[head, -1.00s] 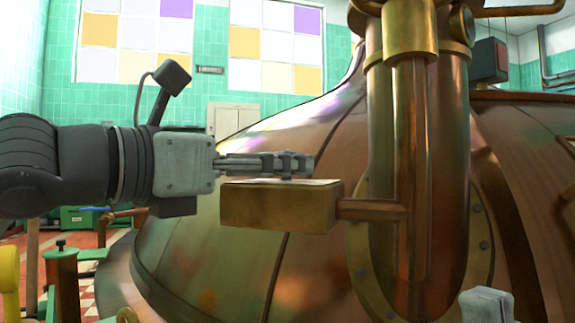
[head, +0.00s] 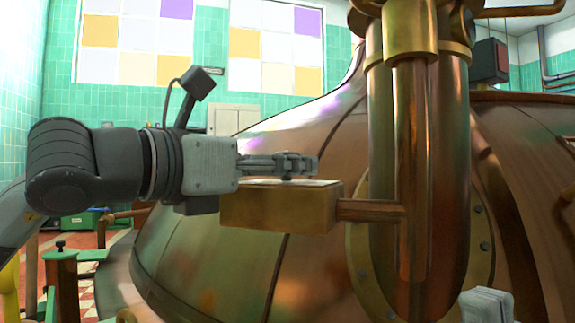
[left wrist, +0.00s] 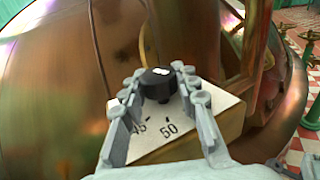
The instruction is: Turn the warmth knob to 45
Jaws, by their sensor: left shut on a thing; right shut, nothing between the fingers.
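The warmth knob (left wrist: 157,84) is black with a white mark on top, and stands on a pale plate (left wrist: 184,128) printed with 45 and 50. The plate tops a brass box (head: 275,207) beside the copper kettle. My left gripper (head: 300,166) comes in level from the left over the box. In the left wrist view its fingers (left wrist: 157,86) are shut on the knob, one on each side. The 45 is partly hidden by a finger; the 50 is clear. My right gripper (head: 487,304) shows only as a grey piece at the bottom edge, shut and empty.
The copper kettle (head: 200,240) fills the space behind the box. A thick vertical copper pipe (head: 435,150) stands right of the box, joined to it by a short brass arm (head: 370,210).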

